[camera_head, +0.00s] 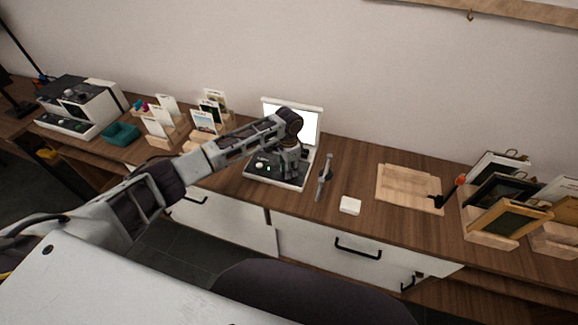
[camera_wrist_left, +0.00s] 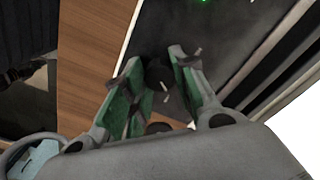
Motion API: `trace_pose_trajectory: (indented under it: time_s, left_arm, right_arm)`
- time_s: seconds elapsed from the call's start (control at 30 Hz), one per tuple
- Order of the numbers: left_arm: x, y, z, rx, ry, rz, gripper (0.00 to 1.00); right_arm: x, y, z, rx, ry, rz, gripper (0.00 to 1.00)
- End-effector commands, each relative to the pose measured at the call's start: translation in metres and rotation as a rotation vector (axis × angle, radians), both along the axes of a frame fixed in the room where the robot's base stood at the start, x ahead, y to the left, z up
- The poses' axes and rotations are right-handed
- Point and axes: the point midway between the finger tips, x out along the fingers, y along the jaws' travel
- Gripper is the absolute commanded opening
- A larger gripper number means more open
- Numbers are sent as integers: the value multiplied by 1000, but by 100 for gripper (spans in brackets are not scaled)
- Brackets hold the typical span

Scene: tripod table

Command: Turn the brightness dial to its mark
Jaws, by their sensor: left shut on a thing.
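A device with a dark control panel (camera_head: 292,184) and a raised white lit screen (camera_head: 308,122) stands on the wooden counter. My left gripper (camera_head: 287,163) reaches down over the panel. In the left wrist view, my left gripper (camera_wrist_left: 155,62) has its green-padded fingers on either side of a small dark round dial (camera_wrist_left: 158,74) and is shut on it. A white line shows on or beside the dial, and a short white tick (camera_wrist_left: 197,50) lies by the right fingertip. A second dark knob (camera_wrist_left: 158,127) is partly hidden by the gripper. The dial's label cannot be read. My right gripper is not in view.
A wooden board (camera_head: 408,186) and framed pictures (camera_head: 507,220) are farther right.

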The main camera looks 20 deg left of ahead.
Motion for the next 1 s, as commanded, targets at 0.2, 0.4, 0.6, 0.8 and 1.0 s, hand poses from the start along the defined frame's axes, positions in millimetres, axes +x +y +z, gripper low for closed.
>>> trace_pose_trajectory:
  time_s: [0.2,0.4,0.6,0.8,1.0]
  left_arm:
    - [0,-1,3,-2,0,-120,3]
    - [0,-1,2,-2,0,-212,3]
    - [1,-1,2,-1,-2,-265,3]
    - [1,-1,1,-1,-2,-282,3]
    - [1,-1,1,-1,-3,-282,3]
  right_arm:
    - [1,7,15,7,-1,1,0]
    - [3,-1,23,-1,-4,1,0]
    - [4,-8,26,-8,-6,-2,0]
    - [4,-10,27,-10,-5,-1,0]
    - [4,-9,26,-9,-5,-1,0]
